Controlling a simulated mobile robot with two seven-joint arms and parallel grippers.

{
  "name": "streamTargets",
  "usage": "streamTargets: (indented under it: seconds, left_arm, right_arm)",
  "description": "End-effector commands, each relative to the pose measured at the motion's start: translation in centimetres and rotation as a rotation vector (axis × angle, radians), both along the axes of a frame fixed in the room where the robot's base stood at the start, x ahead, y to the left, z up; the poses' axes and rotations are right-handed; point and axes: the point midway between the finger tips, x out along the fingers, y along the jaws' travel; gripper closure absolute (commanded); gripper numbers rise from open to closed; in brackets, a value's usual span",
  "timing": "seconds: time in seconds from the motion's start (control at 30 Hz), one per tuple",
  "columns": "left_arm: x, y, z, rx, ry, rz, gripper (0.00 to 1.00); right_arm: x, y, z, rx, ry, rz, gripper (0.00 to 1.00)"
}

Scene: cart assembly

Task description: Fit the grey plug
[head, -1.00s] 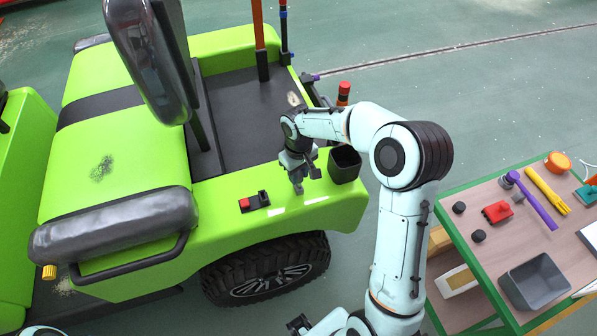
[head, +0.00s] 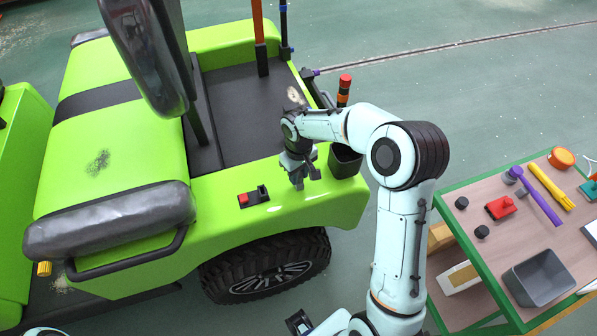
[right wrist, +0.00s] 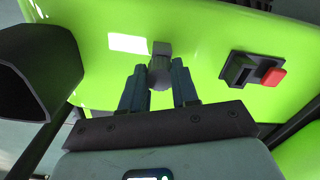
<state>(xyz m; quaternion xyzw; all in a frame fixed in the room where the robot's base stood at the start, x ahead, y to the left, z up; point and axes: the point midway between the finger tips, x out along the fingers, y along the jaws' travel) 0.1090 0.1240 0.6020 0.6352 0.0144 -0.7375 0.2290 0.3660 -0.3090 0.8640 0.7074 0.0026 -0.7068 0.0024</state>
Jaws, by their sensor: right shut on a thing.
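The grey plug (right wrist: 160,68) is between the fingers of my right gripper (right wrist: 160,88), which is shut on it. In the head view my right gripper (head: 299,181) points down over the green cart's (head: 215,190) side panel, and the plug cannot be made out clearly there. A black socket block (head: 264,192) sits on the panel, left of the gripper. In the right wrist view the block (right wrist: 240,70) appears to the right of the plug, apart from it. It has a dark open slot beside a red piece (right wrist: 273,77).
A black open bin (head: 345,162) is fixed on the cart close to the right of my gripper; it also shows in the right wrist view (right wrist: 52,68). A green-framed table (head: 520,235) with a grey tray (head: 538,278) and several tools stands at right.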

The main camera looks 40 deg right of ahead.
Motion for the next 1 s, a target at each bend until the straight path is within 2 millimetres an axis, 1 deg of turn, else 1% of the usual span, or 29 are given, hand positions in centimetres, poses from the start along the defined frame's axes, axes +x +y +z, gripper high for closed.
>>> streamTargets:
  seconds: [0.37,0.4,0.47,0.8,0.87,0.97,1.0]
  left_arm:
    - [-0.1,0.0,-0.1,0.000,0.001,0.000,1.00]
    - [-0.1,0.0,-0.1,0.000,0.001,0.000,1.00]
    - [-0.1,0.0,-0.1,0.000,0.001,0.000,1.00]
    - [-0.1,0.0,-0.1,0.000,0.000,0.000,1.00]
    - [0.0,0.0,-0.1,0.000,0.000,0.000,1.00]
    - [0.0,0.0,0.1,0.000,0.000,0.000,1.00]
    - [0.1,0.0,0.1,0.000,-0.001,0.000,1.00]
  right_arm:
    - [0.0,0.0,-0.2,0.000,0.000,0.000,1.00]
    - [0.0,0.0,-0.2,0.000,0.000,0.000,0.61]
    - [0.0,0.0,-0.2,0.000,0.000,0.000,0.41]
    - [0.0,0.0,0.1,0.000,-0.001,0.000,0.41]
    - [0.0,0.0,0.6,-0.001,-0.001,-0.001,0.41]
    - [0.1,0.0,2.0,-0.002,-0.004,-0.001,0.41]
    - [0.1,-0.1,2.8,-0.002,-0.005,-0.001,0.41]
